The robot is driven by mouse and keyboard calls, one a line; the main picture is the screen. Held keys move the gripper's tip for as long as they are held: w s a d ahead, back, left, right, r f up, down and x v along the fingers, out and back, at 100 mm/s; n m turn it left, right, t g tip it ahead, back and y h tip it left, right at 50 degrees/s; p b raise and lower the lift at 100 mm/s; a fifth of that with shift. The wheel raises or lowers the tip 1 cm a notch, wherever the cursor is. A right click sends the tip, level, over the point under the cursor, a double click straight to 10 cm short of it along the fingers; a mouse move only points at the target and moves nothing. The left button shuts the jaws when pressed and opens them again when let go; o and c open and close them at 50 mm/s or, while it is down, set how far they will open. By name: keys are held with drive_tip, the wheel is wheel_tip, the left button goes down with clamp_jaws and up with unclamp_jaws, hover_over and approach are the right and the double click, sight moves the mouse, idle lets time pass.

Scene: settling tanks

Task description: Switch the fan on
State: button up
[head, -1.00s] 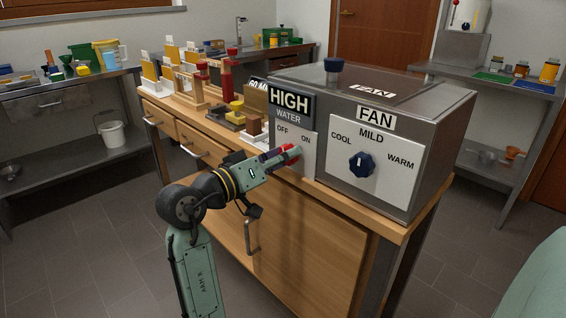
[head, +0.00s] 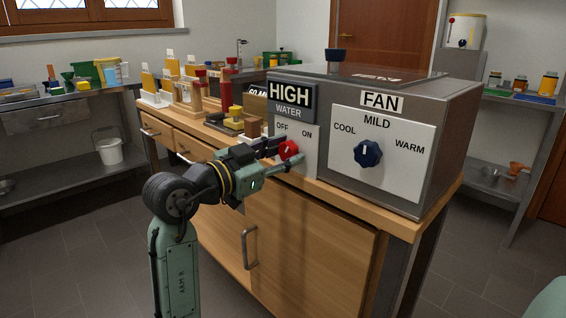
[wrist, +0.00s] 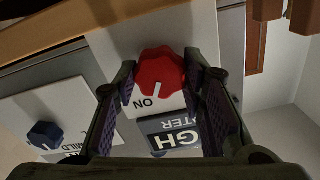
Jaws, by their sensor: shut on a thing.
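The red knob (head: 288,150) sits on a white plate marked OFF and ON, under a WATER label. My gripper (head: 285,152) is shut on it, with one finger at its upper left and the other at its lower right in the head view. In the wrist view the red knob (wrist: 160,75) lies between the fingertips (wrist: 160,84). Its white mark points toward the lettered side, a little beside ON; the OFF lettering is hidden there. The fan panel (head: 400,180), labelled FAN, has a blue knob (head: 368,153) whose mark points roughly to MILD. My gripper is apart from the blue knob.
Both panels are on a grey metal box (head: 455,130) on a wooden cabinet (head: 310,235). A dark blue cap (head: 336,55) stands on top. Wooden racks and small blocks stand left of the box. The floor in front of the cabinet is clear.

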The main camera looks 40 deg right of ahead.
drive_tip(key=shift+m+b, duration=0.35)
drive_tip(key=shift+m, duration=0.25)
drive_tip(key=o, duration=0.9)
drive_tip(key=a, duration=0.8)
drive_tip(key=s+a, duration=0.1)
drive_tip(key=a, duration=0.3)
